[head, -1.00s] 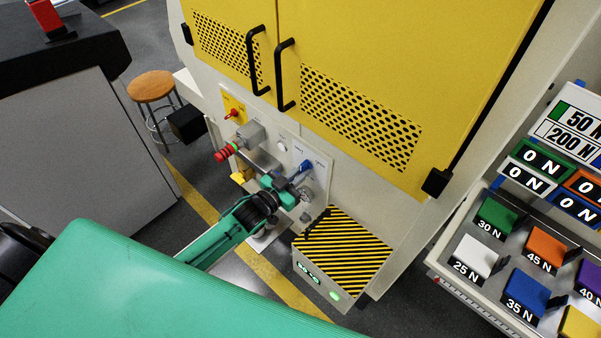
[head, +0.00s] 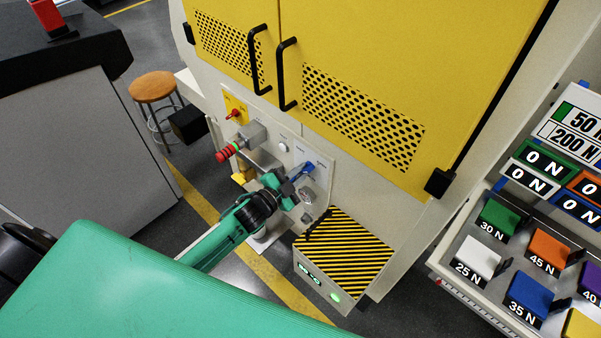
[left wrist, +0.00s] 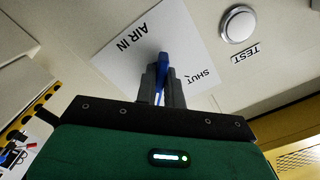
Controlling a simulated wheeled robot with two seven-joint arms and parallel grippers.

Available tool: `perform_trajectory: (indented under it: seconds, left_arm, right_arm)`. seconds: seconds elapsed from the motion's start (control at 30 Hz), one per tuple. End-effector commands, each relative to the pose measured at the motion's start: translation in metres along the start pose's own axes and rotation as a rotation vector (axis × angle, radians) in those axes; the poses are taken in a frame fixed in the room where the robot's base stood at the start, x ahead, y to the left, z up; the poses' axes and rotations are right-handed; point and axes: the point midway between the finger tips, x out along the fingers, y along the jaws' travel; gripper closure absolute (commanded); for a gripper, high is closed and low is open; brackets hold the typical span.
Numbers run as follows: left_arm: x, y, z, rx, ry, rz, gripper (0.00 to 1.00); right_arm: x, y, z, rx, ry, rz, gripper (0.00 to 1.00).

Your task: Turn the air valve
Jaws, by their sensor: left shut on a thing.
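The air valve has a blue lever handle (head: 304,169) on the lower panel of the yellow machine. In the left wrist view the blue handle (left wrist: 164,62) stands out in front of a white plate (left wrist: 150,35), which reads AIR IN and, partly covered, SHUT, both upside down. My left gripper (head: 291,185) is at the handle. In the left wrist view its dark fingers (left wrist: 162,84) are closed on the blue handle from both sides. The valve body behind the handle is mostly hidden by the fingers. My right gripper is not in view.
A TEST button (left wrist: 238,24) is beside the plate. A red knob (head: 230,152) sticks out at the panel's left. A striped box (head: 345,250) stands below right. A trolley with coloured weights (head: 497,217) is at the right.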

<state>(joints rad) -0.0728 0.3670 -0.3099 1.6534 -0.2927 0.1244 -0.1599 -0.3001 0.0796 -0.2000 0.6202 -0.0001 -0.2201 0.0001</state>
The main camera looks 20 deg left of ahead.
Motion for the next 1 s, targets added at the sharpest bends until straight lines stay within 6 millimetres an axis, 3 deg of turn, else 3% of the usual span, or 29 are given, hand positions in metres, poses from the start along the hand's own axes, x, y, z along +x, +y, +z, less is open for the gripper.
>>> perform_trajectory:
  seconds: [0.53, 0.57, 0.67, 1.0]
  left_arm:
    - [-0.0005, 0.0009, 0.0006, 0.027, -0.001, 0.002, 1.0]
    - [-0.0005, 0.0009, 0.0006, 0.027, -0.001, 0.002, 0.88]
    - [-0.0004, 0.0007, 0.0006, 0.027, -0.001, 0.002, 0.68]
    - [-0.0023, 0.0005, 0.0006, 0.026, -0.001, 0.001, 0.68]
  right_arm:
    - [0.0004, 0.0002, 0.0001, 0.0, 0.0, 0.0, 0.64]
    - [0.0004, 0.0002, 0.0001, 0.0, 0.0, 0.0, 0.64]
    - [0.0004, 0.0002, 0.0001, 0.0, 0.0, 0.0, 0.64]
    - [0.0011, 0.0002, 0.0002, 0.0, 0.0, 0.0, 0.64]
